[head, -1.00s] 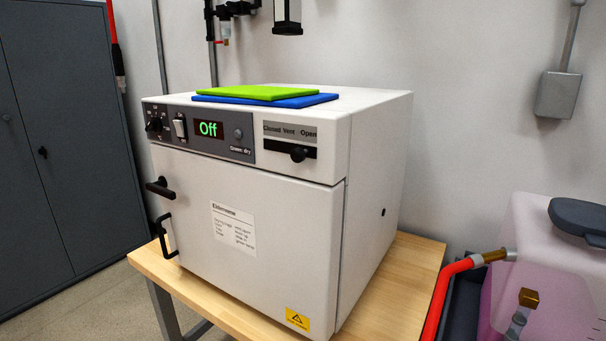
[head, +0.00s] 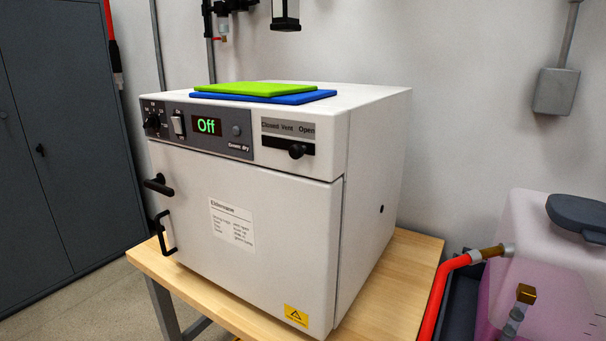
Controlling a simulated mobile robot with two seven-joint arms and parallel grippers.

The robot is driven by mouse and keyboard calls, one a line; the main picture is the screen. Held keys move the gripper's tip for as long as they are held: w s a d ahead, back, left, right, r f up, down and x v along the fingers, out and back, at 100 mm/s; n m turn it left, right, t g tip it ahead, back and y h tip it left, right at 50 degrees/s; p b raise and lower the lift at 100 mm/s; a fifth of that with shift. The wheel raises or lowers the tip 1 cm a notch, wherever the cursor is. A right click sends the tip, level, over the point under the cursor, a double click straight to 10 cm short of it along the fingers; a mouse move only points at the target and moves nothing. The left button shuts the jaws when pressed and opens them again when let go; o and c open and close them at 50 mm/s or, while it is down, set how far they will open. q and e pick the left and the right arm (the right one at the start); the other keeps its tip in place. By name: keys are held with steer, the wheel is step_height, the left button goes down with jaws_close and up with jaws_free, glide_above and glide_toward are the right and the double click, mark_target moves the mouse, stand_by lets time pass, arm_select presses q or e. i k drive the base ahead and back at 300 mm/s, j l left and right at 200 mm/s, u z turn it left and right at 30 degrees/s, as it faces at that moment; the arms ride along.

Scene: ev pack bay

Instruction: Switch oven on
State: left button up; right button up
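A white oven (head: 300,220) stands on a wooden table in the head view, its door shut. Its dark control panel (head: 215,146) is at the upper left of the front. The display (head: 207,126) reads "Off" in green. A round button (head: 236,131) sits right of the display. A vent slider (head: 296,151) is on the upper right of the front. Neither of my grippers shows in this view.
Green (head: 242,88) and blue (head: 300,97) pads lie on the oven top. The wooden table (head: 390,290) has little bare room around the oven. A grey cabinet (head: 65,150) stands left. A pinkish tank (head: 545,260) and red hose (head: 437,290) are at right.

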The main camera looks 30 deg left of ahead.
mark_target(176, 120)
steer(key=u, duration=1.65)
